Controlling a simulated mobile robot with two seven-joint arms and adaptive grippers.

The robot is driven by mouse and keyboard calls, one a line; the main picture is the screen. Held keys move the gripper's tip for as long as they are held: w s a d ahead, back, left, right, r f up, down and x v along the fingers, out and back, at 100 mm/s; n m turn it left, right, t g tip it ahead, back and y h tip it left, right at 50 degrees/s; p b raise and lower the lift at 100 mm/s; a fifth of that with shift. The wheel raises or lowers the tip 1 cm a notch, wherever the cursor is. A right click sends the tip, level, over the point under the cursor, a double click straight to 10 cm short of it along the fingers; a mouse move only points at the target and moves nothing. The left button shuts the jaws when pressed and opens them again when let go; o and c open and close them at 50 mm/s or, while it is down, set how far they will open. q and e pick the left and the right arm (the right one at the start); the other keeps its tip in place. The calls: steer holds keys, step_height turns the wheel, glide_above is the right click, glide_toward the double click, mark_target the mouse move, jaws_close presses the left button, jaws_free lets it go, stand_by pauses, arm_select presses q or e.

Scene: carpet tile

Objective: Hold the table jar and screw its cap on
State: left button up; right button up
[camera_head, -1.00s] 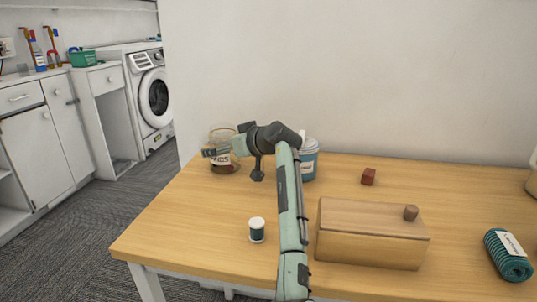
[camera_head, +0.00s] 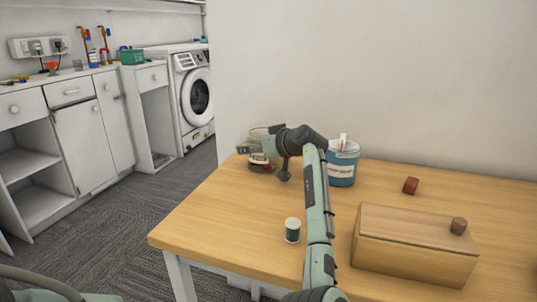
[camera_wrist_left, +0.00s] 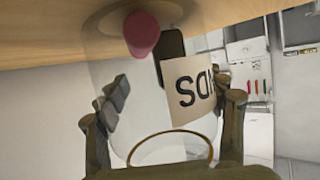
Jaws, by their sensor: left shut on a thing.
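A clear glass jar (camera_head: 262,166) with a pale label stands at the table's back left corner, partly hidden by my left gripper (camera_head: 256,153). In the left wrist view, the jar (camera_wrist_left: 120,65) is between the fingers of my left gripper (camera_wrist_left: 172,103), which is shut on it. Its label shows upside-down dark letters, and a round rim shows low in the picture. A red round thing (camera_wrist_left: 142,35) shows at the top, seen against or through the glass; I cannot tell which. I cannot make out a cap on the jar. My right gripper is out of view.
A small dark pot with a white top (camera_head: 292,231) stands near the front edge of the table (camera_head: 225,215). The table's left front is clear.

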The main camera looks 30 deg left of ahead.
mark_target(254, 132)
arm_select(q)
steer(key=c, duration=0.5)
steer(key=shift+c, duration=0.3)
steer(key=shift+r, duration=0.1)
steer(key=shift+r, duration=1.8)
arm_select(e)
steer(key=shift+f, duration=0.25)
arm_select(q)
steer(key=shift+s+r, duration=0.25)
steer(key=s+r, duration=0.2)
steer(key=s, duration=0.1)
steer(key=s+r, duration=0.2)
steer(key=s, duration=0.2)
steer(key=s+r+b, duration=0.1)
steer(key=s+r, duration=0.1)
steer(key=s, duration=0.2)
steer(key=shift+s+r, duration=0.1)
steer(key=shift+r, duration=0.25)
steer(key=shift+c, duration=0.4)
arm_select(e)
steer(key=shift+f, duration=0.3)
